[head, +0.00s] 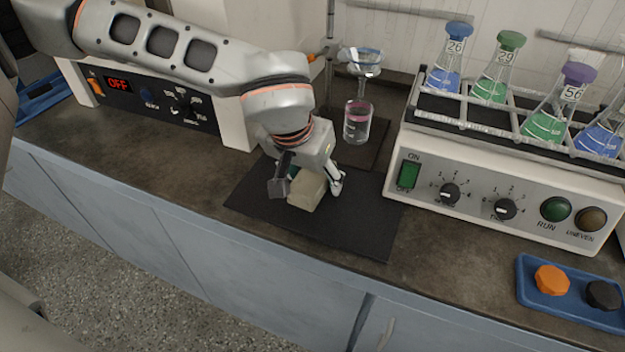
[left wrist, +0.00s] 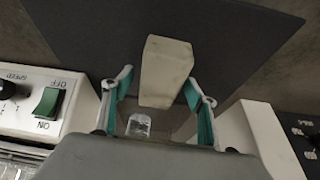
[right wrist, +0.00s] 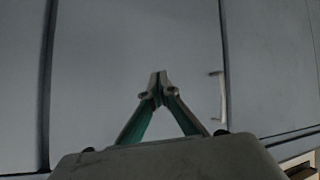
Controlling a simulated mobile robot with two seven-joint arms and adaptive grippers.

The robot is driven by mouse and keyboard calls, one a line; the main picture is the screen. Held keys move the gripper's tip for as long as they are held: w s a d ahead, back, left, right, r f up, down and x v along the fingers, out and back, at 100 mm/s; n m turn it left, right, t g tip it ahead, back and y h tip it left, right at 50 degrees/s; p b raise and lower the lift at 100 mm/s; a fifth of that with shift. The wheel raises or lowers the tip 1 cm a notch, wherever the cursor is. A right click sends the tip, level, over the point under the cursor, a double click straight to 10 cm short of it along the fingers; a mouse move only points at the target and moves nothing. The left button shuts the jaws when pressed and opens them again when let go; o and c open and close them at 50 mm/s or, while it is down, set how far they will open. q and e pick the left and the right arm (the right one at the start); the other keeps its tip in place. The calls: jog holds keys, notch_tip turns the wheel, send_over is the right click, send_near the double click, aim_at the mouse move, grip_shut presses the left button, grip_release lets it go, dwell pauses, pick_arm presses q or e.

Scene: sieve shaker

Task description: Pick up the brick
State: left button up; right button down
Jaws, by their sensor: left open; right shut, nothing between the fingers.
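The brick (head: 308,190) is a pale beige block on the black mat (head: 358,225) in the head view. In the left wrist view the brick (left wrist: 165,70) stands out between and beyond the fingertips. My left gripper (head: 308,186) is open, with its fingers on either side of the brick's near end; contact cannot be told. It also shows in the left wrist view (left wrist: 160,92). My right gripper (right wrist: 159,80) is shut and empty in front of the blue-grey cabinet doors. It is not in the head view.
A shaker (head: 500,190) holding several flasks stands right of the mat. A blue tray (head: 570,312) with orange and black knobs lies at the front right. Behind the mat is a glass vessel (head: 357,122) under a funnel (head: 361,58). A device reading OFF (head: 150,98) stands at the left.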

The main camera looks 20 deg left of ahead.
pick_arm(q)
jog(key=shift+f, duration=0.2)
dwell(0.4)
jog(key=c, duration=1.4)
jog(key=shift+c, duration=0.2)
